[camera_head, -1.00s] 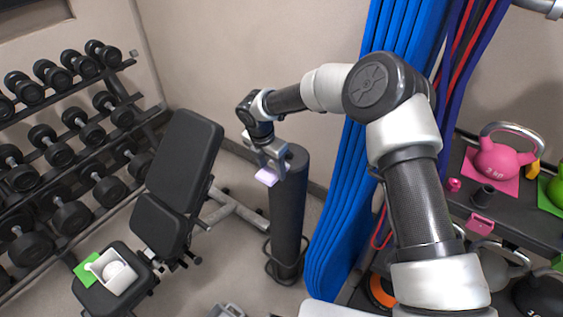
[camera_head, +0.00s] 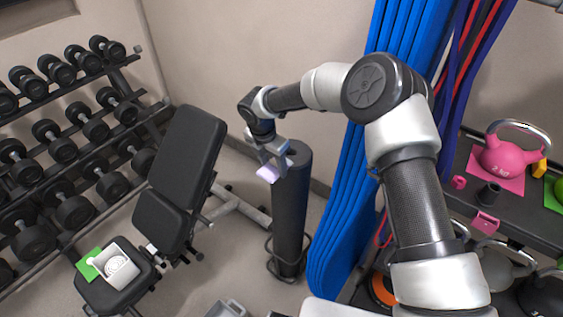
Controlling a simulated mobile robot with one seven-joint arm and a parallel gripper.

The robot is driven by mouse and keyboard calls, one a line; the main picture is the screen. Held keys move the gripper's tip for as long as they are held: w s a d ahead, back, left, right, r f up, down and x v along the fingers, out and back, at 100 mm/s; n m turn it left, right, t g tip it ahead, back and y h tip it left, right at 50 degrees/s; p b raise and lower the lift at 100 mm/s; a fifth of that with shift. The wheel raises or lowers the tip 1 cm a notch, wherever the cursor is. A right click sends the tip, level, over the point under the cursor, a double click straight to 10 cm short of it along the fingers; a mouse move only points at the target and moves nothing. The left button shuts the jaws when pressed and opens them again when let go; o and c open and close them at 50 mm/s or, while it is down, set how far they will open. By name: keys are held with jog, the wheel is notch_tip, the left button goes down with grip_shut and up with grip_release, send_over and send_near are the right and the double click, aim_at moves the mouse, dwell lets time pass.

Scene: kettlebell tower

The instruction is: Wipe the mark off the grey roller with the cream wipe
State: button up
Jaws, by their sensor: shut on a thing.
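The upright dark grey roller (camera_head: 289,220) stands on the floor just right of the pad. The pad is at the upper left side of the roller, near its top; I cannot tell whether they touch. No mark can be made out on the visible side of the roller.
A black bench (camera_head: 186,145) stands to the left, with a white container (camera_head: 128,279) and green cloth (camera_head: 88,266) on its seat. Blue mats (camera_head: 342,215) hang right of the roller. A dumbbell rack (camera_head: 95,165) fills the far left. A pink kettlebell (camera_head: 505,157) sits on a right shelf.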

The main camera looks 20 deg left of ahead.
aim_at(268, 165)
jog(key=shift+w+a, duration=0.3)
jog(key=shift+a, duration=0.6)
jog(key=shift+p+v, duration=0.45)
jog(key=shift+v, duration=0.6)
jog(key=shift+w, duration=0.2)
jog(key=p+v, duration=0.1)
jog(key=v, duration=0.1)
jog(key=p+v, duration=0.1)
jog(key=v, duration=0.1)
jog(key=w+p+v, duration=0.1)
jog(key=v, duration=0.1)
jog(key=shift+d+r+p, duration=0.25)
jog(key=shift+p, duration=0.1)
jog(key=shift+r, duration=0.75)
